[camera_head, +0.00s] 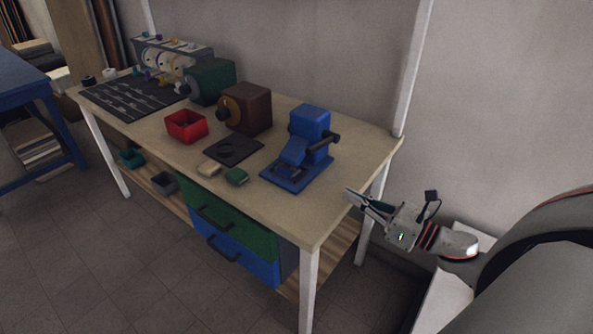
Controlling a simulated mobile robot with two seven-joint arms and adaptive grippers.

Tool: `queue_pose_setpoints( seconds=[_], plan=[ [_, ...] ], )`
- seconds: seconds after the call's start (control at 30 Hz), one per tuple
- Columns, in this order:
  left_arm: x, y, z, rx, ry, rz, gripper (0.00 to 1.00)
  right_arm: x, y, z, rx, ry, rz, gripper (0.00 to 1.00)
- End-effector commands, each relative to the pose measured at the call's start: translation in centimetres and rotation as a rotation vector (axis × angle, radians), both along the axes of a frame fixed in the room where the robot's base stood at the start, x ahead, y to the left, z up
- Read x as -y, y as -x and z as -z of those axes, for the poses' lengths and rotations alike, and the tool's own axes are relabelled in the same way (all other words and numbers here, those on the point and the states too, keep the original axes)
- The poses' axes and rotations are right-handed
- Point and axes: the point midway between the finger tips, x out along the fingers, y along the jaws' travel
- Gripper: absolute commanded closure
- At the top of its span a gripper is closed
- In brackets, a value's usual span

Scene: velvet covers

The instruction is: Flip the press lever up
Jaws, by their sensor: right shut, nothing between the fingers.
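The blue press (303,140) stands near the right end of the wooden workbench. Its dark lever (322,146) is on the press's right side and looks roughly level, with a dark knob at its right end. My right gripper (358,198) is at the bench's right edge, to the right of and nearer than the press, apart from the lever. It is shut and empty, its fingers pointing left. My left gripper is not in view.
The workbench (285,218) also holds a brown machine (246,107), a green machine (210,81), a red bin (186,125), a dark square plate (233,150) and two small blocks near the front edge. A white post (413,70) rises behind the bench's right corner.

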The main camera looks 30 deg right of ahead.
Motion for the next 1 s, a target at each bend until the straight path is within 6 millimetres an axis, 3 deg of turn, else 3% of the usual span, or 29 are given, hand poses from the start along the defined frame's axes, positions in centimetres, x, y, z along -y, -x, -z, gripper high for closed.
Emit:
queue_pose_setpoints(
  seconds=[0.47, 1.0],
  plan=[
    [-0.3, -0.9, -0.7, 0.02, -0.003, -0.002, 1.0, -0.2, -0.5, -0.2, 0.008, 0.015, -0.004, 1.0],
    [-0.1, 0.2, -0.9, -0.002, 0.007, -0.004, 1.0, -3.4, -8.7, -0.9, 0.01, 0.012, -0.003, 1.0]
  ],
)
